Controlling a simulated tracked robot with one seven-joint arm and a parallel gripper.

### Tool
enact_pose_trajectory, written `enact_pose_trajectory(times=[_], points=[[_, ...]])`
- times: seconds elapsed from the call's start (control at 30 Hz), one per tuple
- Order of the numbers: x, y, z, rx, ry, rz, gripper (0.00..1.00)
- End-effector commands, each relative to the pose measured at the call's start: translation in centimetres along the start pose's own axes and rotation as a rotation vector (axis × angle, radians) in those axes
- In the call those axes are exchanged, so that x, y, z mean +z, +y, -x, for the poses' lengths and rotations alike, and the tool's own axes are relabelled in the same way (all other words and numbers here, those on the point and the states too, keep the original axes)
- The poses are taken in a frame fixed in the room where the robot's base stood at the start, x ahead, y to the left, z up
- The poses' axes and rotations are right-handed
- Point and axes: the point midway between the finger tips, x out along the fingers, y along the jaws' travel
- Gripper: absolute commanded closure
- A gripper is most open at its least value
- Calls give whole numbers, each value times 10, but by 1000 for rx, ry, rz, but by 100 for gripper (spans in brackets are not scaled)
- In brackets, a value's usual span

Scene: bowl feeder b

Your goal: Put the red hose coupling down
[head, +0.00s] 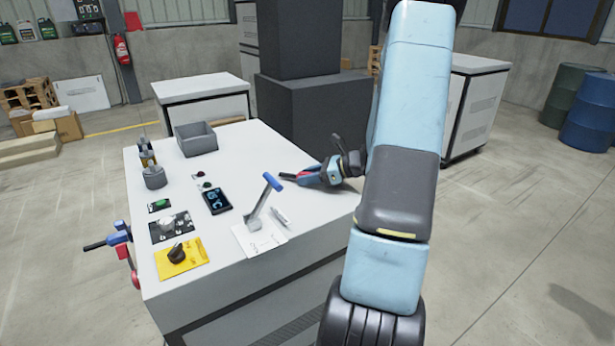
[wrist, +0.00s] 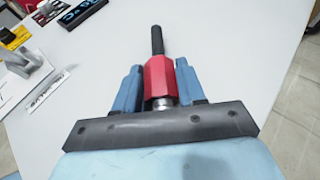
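The red hose coupling (wrist: 158,76) has a hexagonal red body, a silver collar and a black stem pointing away from my wrist. It sits between the two blue fingers of my gripper (wrist: 157,72), which are shut on it. In the head view my gripper (head: 312,177) is low over the right part of the white bench top (head: 240,155), right of the blue-handled lever. The coupling's black stem (head: 288,176) points left there, and most of its red body is hidden by the fingers. I cannot tell whether the coupling touches the bench.
The lever (head: 259,205) stands upright near the front right, with a small pale object (head: 281,216) beside it. A grey bin (head: 196,139) is at the back. A dark display (head: 215,201) and yellow plate (head: 182,259) lie left. Bench top between bin and gripper is clear.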

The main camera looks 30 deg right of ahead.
Motion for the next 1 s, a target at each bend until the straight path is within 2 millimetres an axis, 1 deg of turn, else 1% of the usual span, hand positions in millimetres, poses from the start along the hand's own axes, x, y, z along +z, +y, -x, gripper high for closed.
enact_pose_trajectory(times=[0.03,0.23,0.57,0.67,0.77,1.0], points=[[0,0,0,0,1,0,55],[0,0,0,-1,1,0,36],[2,-1,3,-2,1,0,36],[2,-1,14,-5,0,-1,36],[2,-1,31,-5,1,0,36],[2,-1,78,-5,1,0,36]])
